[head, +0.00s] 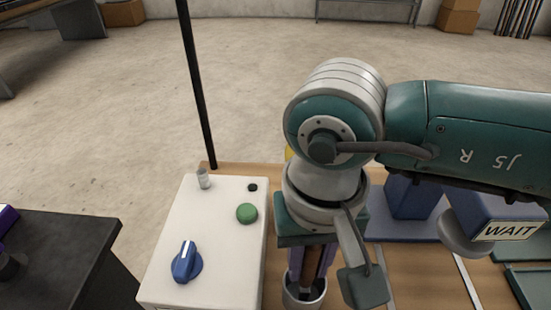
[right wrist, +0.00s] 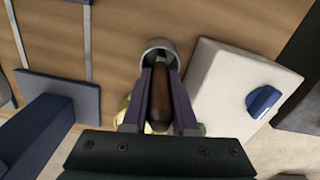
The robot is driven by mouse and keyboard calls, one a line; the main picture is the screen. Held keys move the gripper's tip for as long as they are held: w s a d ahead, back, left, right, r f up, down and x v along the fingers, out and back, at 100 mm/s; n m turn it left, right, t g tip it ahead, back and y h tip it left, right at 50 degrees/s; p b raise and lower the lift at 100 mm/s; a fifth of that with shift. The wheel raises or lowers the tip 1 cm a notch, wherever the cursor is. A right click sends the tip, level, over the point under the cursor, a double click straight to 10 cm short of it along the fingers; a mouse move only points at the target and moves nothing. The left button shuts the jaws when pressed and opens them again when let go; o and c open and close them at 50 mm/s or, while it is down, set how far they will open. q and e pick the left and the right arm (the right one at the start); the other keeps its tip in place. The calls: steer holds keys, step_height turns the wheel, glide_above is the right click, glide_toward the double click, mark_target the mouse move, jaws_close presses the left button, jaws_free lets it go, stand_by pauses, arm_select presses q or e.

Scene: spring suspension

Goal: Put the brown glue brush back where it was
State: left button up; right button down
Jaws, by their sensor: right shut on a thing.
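My right gripper (head: 308,268) points down at the bottom middle of the head view. Its purple fingers are shut on the brown glue brush (right wrist: 159,100), which shows as a dark brown handle between them. A round grey metal cup (head: 303,297) is directly below the fingers; it also shows in the right wrist view (right wrist: 158,45). The brush's far end lines up with the cup's mouth. I cannot tell how deep it reaches, since the fingers and handle hide it. My left gripper is not in view.
A white control box (head: 208,252) with a blue knob (head: 187,262) and green button (head: 247,213) stands close left of the cup. A black pole (head: 197,85) rises behind it. Blue blocks (head: 410,198), one with a WAIT sign (head: 510,231), are at right. A yellow thing (right wrist: 122,111) is partly hidden.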

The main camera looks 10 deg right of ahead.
steer(key=shift+f, duration=0.2)
steer(key=c, duration=0.7)
jaws_free()
steer(key=shift+r, duration=0.35)
step_height(320, 180, up, 12)
steer(key=shift+f, duration=0.15)
